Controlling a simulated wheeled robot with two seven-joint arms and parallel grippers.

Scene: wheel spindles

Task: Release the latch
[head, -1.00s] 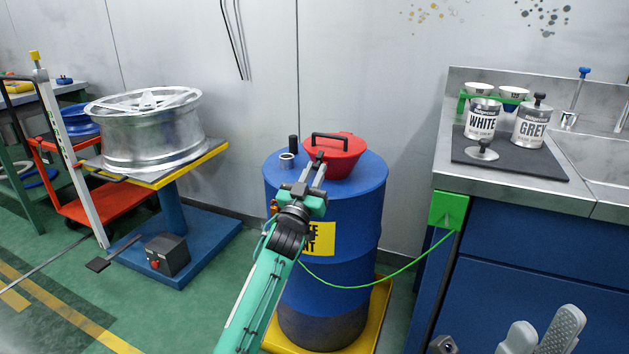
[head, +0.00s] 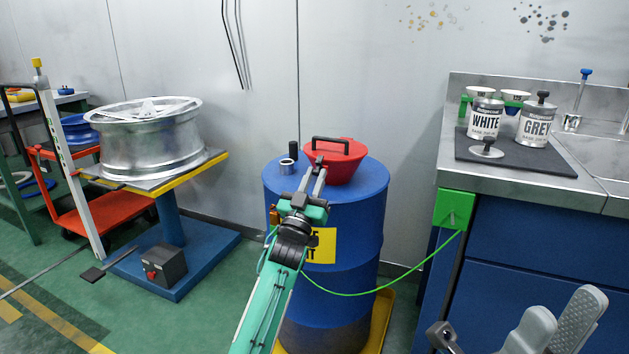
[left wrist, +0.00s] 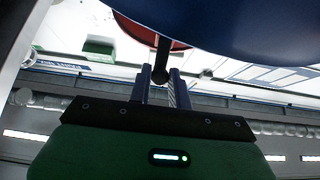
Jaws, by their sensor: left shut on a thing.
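A red lidded funnel (head: 345,165) with a black handle (head: 331,145) sits on the blue drum (head: 340,235). Its lid looks closed. My left gripper (head: 318,172) reaches the funnel's near edge, with its fingertips shut on a small dark lever there, which I take as the latch. In the left wrist view the dark lever (left wrist: 161,58) runs from below the red rim (left wrist: 150,32) down between the fingertips. The fingers hide much of the latch. Light grey, rounded parts at the bottom right look like my right gripper (head: 555,328); its jaw opening is unclear.
A black post and a metal bung ring (head: 287,166) stand left of the funnel on the drum. A green cable (head: 385,290) links the drum to a green box (head: 454,209). A bench (head: 455,172) with paint cans is right; a wheel (head: 150,140) on a lift table is left.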

